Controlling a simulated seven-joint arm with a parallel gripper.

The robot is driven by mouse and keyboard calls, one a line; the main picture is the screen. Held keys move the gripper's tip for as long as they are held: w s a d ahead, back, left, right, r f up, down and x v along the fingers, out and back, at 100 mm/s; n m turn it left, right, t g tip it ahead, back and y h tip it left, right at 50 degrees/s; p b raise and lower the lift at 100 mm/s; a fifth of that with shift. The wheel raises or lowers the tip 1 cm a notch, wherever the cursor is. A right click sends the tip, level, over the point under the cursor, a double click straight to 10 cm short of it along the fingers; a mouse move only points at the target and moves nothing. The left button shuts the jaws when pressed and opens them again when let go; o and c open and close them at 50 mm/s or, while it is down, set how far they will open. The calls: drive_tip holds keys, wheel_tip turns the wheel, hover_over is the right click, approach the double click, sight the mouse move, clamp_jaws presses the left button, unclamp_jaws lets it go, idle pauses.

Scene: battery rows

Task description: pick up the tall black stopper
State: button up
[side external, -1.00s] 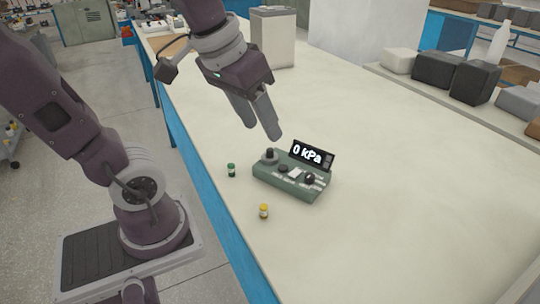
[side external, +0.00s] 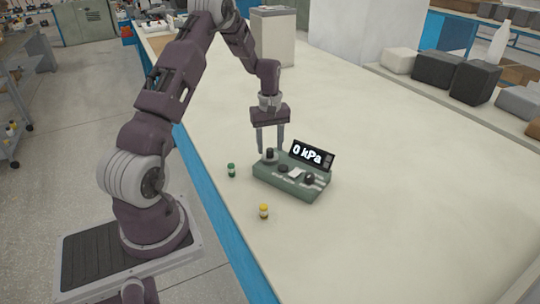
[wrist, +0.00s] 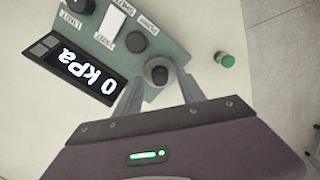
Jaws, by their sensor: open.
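The tall black stopper (side external: 270,153) stands upright on a round grey seat at the left end of the green device (side external: 281,186). In the wrist view the stopper (wrist: 158,74) shows from above, at the device's end. My gripper (side external: 269,151) is open and points down right at the stopper. In the wrist view its two fingers (wrist: 160,87) lie to either side of the stopper, with gaps between. I cannot tell whether the fingertips reach down to the stopper's height.
A display reading "0 kPa" (side external: 312,155) rises at the device's back, close to my fingers. A black knob (side external: 309,179) sits on the device. A green-capped vial (side external: 231,170) and a yellow-capped vial (side external: 264,211) stand nearby. The table to the right is clear.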

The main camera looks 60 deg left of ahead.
sight(270, 149)
drive_tip(key=shift+f, duration=0.4)
clamp_jaws()
wheel_tip(270, 149, up, 15)
drive_tip(key=shift+f, duration=0.2)
idle(0.6)
